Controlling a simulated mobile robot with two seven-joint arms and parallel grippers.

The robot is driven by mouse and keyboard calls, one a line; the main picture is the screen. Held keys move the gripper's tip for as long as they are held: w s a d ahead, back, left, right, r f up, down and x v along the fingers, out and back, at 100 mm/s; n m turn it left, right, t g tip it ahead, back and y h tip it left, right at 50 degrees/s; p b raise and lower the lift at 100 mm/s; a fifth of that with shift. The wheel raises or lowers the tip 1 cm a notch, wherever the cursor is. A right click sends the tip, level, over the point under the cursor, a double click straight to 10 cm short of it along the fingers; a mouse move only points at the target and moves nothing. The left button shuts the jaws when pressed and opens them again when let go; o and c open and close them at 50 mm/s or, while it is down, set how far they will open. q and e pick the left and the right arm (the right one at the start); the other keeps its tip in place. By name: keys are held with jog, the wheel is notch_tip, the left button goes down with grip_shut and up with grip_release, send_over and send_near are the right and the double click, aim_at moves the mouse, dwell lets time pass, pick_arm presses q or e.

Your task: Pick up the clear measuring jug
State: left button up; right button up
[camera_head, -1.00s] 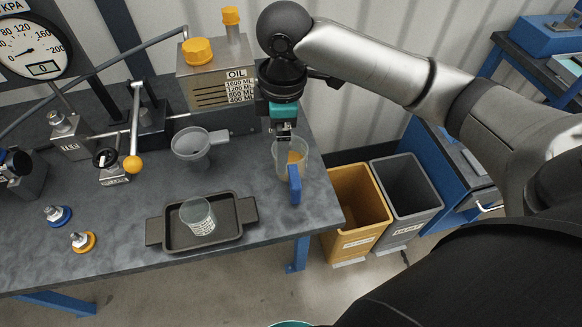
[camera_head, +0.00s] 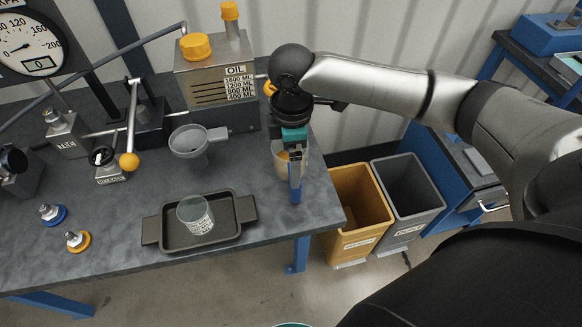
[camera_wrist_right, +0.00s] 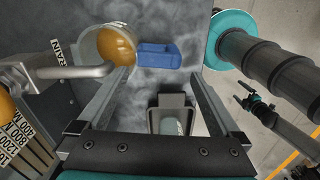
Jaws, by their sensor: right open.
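The clear measuring jug (camera_head: 280,157) stands near the right end of the bench, with amber liquid inside and a blue handle (camera_head: 295,190) facing the bench's front. My right gripper (camera_head: 295,158) is above the handle side and hides part of the jug. In the right wrist view the jug (camera_wrist_right: 104,44) is at upper left, and its blue handle (camera_wrist_right: 158,55) lies in the gap beyond the two open fingers (camera_wrist_right: 160,75). The fingers hold nothing, and I cannot tell how far above the handle they are. My left gripper is not in view.
A dark tray (camera_head: 166,234) holding a clear cup (camera_head: 196,215) lies left of the jug. A grey funnel (camera_head: 190,143) and an oil can (camera_head: 212,80) stand behind. Yellow (camera_head: 352,205) and grey (camera_head: 408,190) bins stand right of the bench edge.

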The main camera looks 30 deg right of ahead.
jog(key=f, duration=0.3)
jog(key=f+b, duration=0.1)
jog(key=f, duration=0.1)
jog(key=shift+d, duration=0.25)
jog(key=shift+r, duration=0.1)
grip_shut()
dwell(0.4)
